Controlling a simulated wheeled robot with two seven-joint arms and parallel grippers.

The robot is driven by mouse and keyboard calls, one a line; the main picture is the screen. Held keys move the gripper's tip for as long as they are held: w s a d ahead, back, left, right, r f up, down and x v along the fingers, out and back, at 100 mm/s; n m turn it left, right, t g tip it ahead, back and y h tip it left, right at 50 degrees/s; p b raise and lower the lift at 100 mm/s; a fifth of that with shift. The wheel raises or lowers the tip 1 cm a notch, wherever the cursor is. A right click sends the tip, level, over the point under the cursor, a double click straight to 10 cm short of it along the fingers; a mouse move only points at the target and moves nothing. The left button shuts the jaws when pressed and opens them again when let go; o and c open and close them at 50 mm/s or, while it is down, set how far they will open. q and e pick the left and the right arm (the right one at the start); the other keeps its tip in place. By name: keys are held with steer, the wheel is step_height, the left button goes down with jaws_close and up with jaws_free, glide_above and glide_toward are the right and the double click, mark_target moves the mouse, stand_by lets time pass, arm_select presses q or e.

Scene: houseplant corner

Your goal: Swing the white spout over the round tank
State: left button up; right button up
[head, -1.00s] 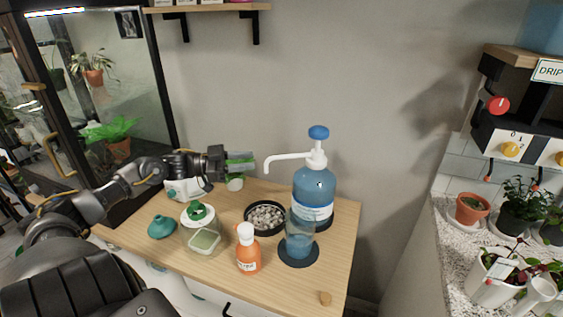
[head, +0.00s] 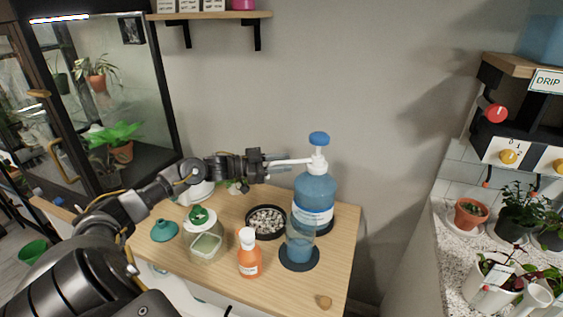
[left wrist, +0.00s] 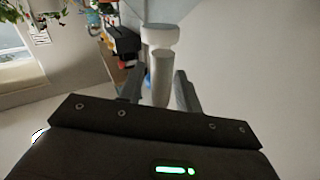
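A large blue bottle (head: 313,190) with a pump stands near the counter's back right. Its white spout (head: 292,161) points left, away from the round tank. The round tank (head: 299,246), clear with blue liquid, stands on a dark round base in front of the bottle. My left gripper (head: 271,164) is at the outer end of the spout. In the left wrist view the spout (left wrist: 161,80) lies between the two fingers (left wrist: 158,92), with a gap showing on each side, so the gripper looks open around it. My right gripper is out of view.
A black bowl of pebbles (head: 266,221) sits left of the tank. An orange bottle with a white cap (head: 249,255), a green-lidded jar (head: 206,238) and a teal object (head: 164,230) stand in front. A glass cabinet (head: 105,100) is at left.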

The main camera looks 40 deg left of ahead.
arm_select(q)
steer(key=shift+d, duration=0.1)
steer(key=shift+c, duration=0.4)
jaws_close()
